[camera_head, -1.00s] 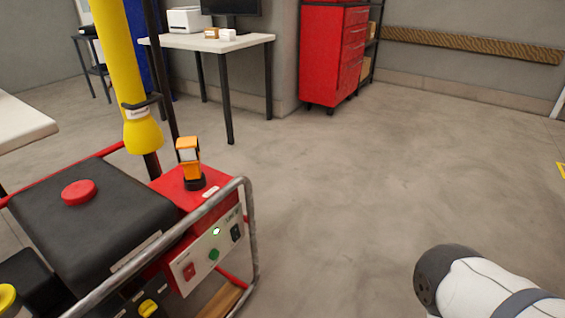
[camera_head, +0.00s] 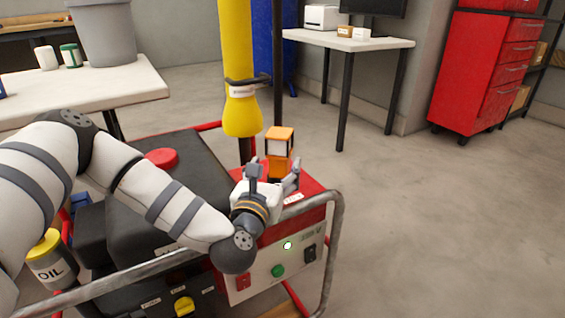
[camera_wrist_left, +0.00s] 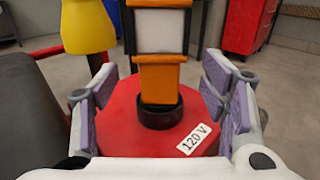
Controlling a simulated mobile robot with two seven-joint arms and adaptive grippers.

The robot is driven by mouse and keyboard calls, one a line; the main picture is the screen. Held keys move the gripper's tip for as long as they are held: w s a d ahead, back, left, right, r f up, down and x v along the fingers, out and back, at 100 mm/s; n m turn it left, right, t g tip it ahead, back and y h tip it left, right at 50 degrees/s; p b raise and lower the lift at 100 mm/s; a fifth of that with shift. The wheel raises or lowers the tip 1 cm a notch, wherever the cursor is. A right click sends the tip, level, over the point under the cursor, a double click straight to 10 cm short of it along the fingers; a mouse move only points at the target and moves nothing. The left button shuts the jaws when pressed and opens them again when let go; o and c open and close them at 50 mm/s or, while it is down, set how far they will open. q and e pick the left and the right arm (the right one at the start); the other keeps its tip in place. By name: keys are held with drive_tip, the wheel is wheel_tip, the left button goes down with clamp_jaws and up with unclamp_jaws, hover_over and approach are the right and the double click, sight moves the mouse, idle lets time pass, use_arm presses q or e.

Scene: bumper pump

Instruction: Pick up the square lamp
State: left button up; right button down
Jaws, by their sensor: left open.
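The square lamp (camera_head: 279,146) is orange with a white panel and a dark round base. It stands upright on the red top of the generator (camera_head: 318,187). In the left wrist view the lamp (camera_wrist_left: 160,72) is centred, with its base on the red surface beside a "120 V" label. My left gripper (camera_head: 275,175) is just in front of the lamp and hides its base in the head view. In the wrist view the left gripper (camera_wrist_left: 165,105) is open, its pads apart on either side of the lamp and seemingly not touching it. My right gripper is not in view.
A yellow tube (camera_head: 237,80) hangs close to the left of the lamp, beside a dark pole. A grey metal rail (camera_head: 335,225) frames the generator. A white table (camera_head: 85,90) with a grey bin is at left. Open floor lies to the right.

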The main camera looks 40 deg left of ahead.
sight(277, 160)
use_arm(q)
drive_tip(key=x, duration=0.5)
drive_tip(key=shift+r, duration=0.35)
clamp_jaws()
